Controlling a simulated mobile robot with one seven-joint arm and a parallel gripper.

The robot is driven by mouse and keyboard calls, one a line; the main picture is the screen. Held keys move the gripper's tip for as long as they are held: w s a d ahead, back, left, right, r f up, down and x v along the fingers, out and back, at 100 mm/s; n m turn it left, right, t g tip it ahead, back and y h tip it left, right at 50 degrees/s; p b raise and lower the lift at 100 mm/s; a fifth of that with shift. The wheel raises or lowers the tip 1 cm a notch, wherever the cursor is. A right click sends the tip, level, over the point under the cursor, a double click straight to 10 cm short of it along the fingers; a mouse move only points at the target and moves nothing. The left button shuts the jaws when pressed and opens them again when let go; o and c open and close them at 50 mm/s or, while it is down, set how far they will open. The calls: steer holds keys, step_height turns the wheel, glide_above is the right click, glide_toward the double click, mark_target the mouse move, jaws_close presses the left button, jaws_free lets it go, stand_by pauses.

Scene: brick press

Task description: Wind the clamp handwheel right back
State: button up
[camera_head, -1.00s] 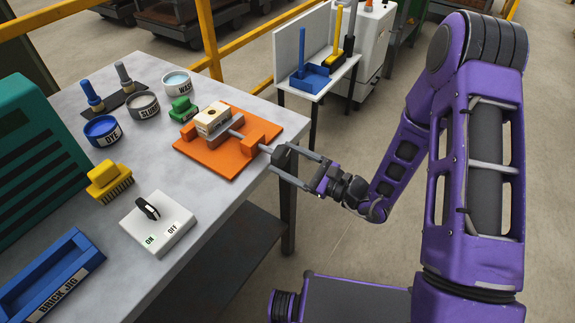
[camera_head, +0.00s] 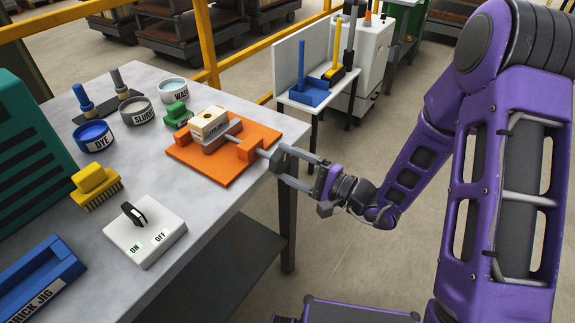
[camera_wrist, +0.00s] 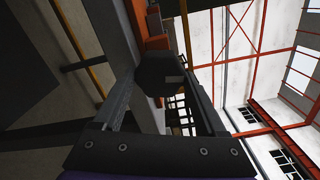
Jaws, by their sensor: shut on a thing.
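The orange clamp (camera_head: 217,171) lies on the grey table near its right edge. A pale brick (camera_head: 209,123) sits in it, with a grey jaw plate (camera_head: 222,138) close along its near side. I cannot tell whether plate and brick touch. The clamp's screw runs right to the dark handwheel (camera_head: 276,157) at the table edge. My gripper (camera_head: 281,165) is shut on the handwheel, reaching in from the right. In the wrist view the dark, many-sided handwheel (camera_wrist: 158,73) sits between my two fingers and hides most of the clamp.
A green brush (camera_head: 177,115) and a wash pot (camera_head: 172,91) stand behind the clamp. A switch box marked ON and OFF (camera_head: 145,231) is at the front. A small side table with a blue holder (camera_head: 309,92) stands beyond. The floor to the right is open.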

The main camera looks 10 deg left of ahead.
steer(key=shift+n, duration=1.1)
steer(key=o, duration=1.3)
steer(key=v, duration=1.7)
steer(key=shift+d, duration=0.25)
steer(key=shift+s, duration=0.15)
